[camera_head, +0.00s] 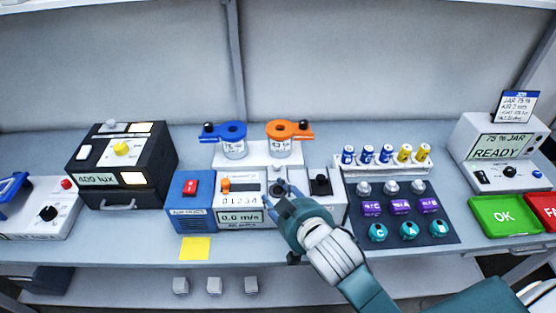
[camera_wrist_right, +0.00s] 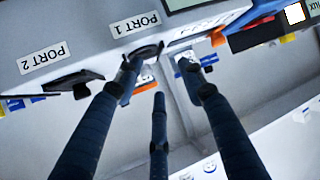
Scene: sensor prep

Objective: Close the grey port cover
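In the right wrist view, a dark grey cover (camera_wrist_right: 150,51) juts out from the white box below the PORT 1 label (camera_wrist_right: 136,23). One fingertip of my right gripper overlaps it, and I cannot tell whether they touch. A black flap (camera_wrist_right: 66,82) with a small knob is at the PORT 2 label (camera_wrist_right: 42,57). My right gripper (camera_wrist_right: 160,75) has its three dark fingers spread, with nothing held between them. In the head view the right gripper (camera_head: 279,200) is in front of the white meter box (camera_head: 240,217) and hides much of the PORT 1 area. My left gripper is not in view.
A blue box with a red switch (camera_head: 185,212) stands left of the meter. Blue (camera_head: 232,133) and orange (camera_head: 290,131) lidded jars stand behind it. A dark mat (camera_head: 440,219) with several sensors lies to the right. A yellow note (camera_head: 195,248) lies in front.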

